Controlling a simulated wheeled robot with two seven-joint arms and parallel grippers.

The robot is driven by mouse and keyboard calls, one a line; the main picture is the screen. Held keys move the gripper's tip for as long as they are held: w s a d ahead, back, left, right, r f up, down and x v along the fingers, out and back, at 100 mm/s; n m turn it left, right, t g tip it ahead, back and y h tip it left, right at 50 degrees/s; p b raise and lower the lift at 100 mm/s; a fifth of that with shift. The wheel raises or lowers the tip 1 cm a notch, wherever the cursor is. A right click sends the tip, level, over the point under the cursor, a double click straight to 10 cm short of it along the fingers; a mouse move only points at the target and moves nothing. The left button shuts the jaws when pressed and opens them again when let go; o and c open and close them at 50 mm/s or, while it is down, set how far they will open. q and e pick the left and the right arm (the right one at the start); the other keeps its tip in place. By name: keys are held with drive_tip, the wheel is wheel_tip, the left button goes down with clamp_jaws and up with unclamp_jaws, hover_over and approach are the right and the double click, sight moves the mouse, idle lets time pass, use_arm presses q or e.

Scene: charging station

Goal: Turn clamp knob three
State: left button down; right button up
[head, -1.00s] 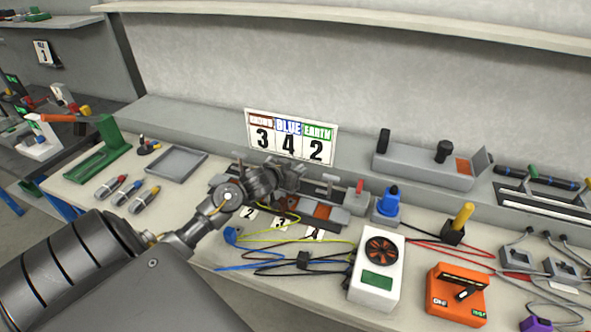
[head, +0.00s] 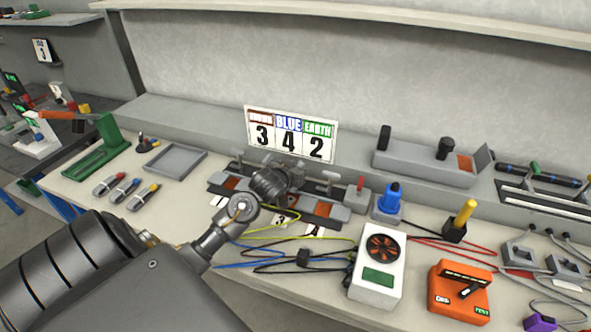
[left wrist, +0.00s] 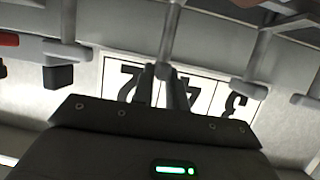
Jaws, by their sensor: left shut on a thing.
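My left gripper (head: 290,180) reaches over the middle of the grey clamp row (head: 340,212) in the head view. In the left wrist view the gripper's fingers (left wrist: 163,82) are shut around the end of a grey post, which appears to be clamp knob three (left wrist: 168,35). The T-shaped knob to its right (head: 331,177) stands free; it also shows at left in the wrist view (left wrist: 70,20). In the head view the gripper hides the held knob. The number card 3 (head: 281,218) lies in front of the row. My right gripper is not in view.
A sign (head: 290,135) reading 3, 4, 2 stands behind the clamps. A red-handled switch (head: 360,186) is at the row's right end. Wires, a white fan box (head: 378,265) and an orange tester (head: 459,290) lie in front and right. An empty grey tray (head: 175,162) is left.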

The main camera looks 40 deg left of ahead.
use_arm(q)
drive_tip(key=shift+r+n+y+b, duration=0.1)
drive_tip(key=shift+n+y+b, duration=0.35)
drive_tip(key=shift+n+y, duration=0.05)
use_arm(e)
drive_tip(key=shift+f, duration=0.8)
use_arm(q)
drive_tip(key=c, duration=1.4)
unclamp_jaws()
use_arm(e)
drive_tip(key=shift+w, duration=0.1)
use_arm(q)
drive_tip(key=shift+g, duration=0.3)
drive_tip(key=v, duration=0.9)
drive_tip(key=shift+s+d, duration=0.1)
drive_tip(key=shift+d, duration=0.1)
drive_tip(key=shift+s+d+r, duration=0.15)
drive_tip(key=shift+s+r, duration=0.15)
drive_tip(key=shift+s, duration=0.35)
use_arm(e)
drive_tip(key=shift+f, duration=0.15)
use_arm(q)
drive_tip(key=shift+s+f, duration=0.1)
